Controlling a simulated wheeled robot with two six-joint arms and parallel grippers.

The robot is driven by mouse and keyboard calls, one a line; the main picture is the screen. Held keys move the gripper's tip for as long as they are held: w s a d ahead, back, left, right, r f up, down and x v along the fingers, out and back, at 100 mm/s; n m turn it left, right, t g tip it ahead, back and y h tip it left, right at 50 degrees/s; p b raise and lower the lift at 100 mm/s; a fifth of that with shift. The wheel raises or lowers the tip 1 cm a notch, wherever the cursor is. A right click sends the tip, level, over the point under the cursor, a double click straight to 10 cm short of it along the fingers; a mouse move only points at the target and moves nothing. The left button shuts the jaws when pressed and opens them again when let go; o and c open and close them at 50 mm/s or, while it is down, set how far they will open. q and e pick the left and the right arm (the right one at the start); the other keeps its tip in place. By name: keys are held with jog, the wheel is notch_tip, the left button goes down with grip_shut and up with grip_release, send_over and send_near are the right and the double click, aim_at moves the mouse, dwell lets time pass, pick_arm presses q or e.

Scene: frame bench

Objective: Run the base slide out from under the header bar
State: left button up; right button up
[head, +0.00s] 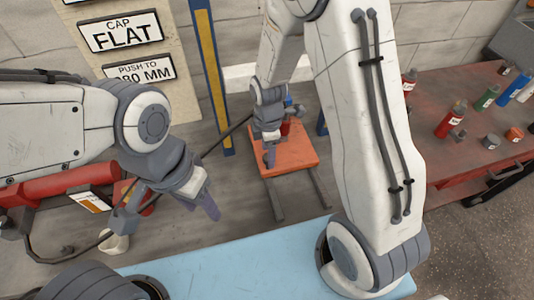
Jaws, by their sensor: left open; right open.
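The base slide looks to be the orange plate (299,158), lying on two dark rails (321,188) on the floor near the wall. A small red and blue item (287,127) stands at its back, partly hidden by my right gripper. My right gripper (269,157) is open and points down over the plate's left part; contact cannot be told. My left gripper (203,200) is open and empty, left of the plate and apart from it. A blue post with a yellow strip (212,75) rises behind. I cannot make out the header bar.
A sign board (126,65) reads "CAP FLAT" and "PUSH TO", with a partly hidden figure in MM. A red bench (470,148) at the right holds several bottles, including a red one (451,118).

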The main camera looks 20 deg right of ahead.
jog(key=shift+f, duration=0.6)
grip_shut()
jog(key=shift+a, duration=0.1)
dwell(1.0)
